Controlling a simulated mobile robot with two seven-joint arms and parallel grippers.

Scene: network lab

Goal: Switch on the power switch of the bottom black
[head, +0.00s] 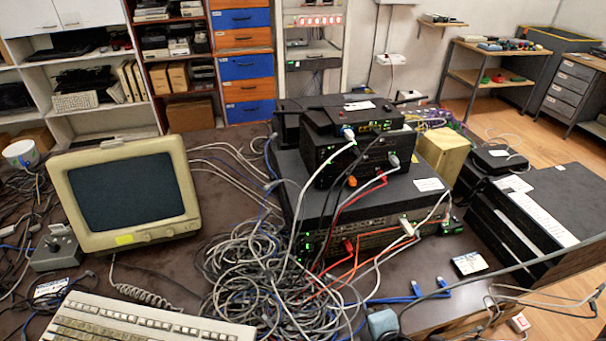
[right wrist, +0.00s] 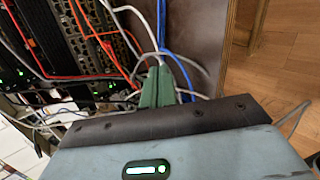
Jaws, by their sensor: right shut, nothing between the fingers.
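A stack of black network devices stands on the dark table in the head view. The widest black unit (head: 345,200) is at the bottom, with a front of ports, cables and green lights. A small dark part with green light (head: 450,226) is at its right front corner; I cannot tell whether it is the power switch. In the right wrist view my right gripper (right wrist: 157,88) has its green fingers shut together and empty. They point toward cables in front of the lit rack faces (right wrist: 75,45); contact cannot be told. My left gripper is not in view.
A tangled pile of grey cables (head: 255,265) lies left of the stack's front. A beige monitor (head: 125,195) and keyboard (head: 140,322) stand at the left. Blue cable plugs (head: 430,289) and a small card (head: 469,263) lie at the right front of the table.

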